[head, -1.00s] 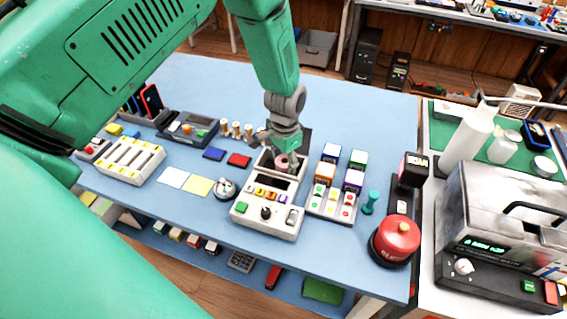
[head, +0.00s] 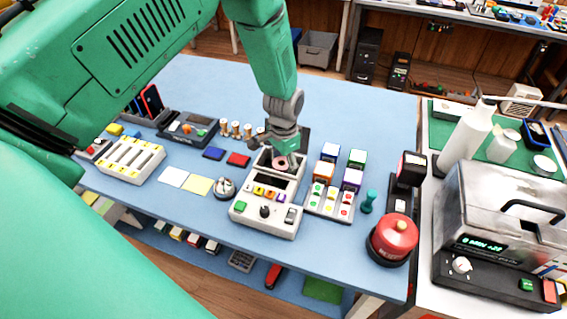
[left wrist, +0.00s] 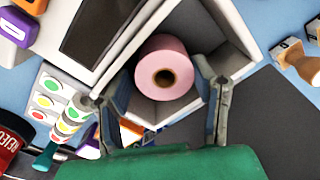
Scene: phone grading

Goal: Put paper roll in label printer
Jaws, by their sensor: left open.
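The label printer (head: 267,205) is a white machine with coloured buttons, a dark screen and an open bay at its back. It also shows in the left wrist view (left wrist: 130,38). The pink paper roll (left wrist: 164,68) sits inside the open bay, its cored end facing the wrist camera. In the head view the roll (head: 281,163) is partly hidden. My left gripper (left wrist: 158,98) is open, with its two fingers apart on either side of the bay and the roll between them. In the head view the left gripper (head: 281,150) is right above the bay. My right gripper is not in view.
A tray of coloured stickers (head: 330,202) and several small coloured boxes (head: 325,171) stand right of the printer. Wooden-handled stamps (head: 236,129) stand behind left. A red reject button (head: 394,236) is at the front right. The blue table (head: 345,110) is clear behind.

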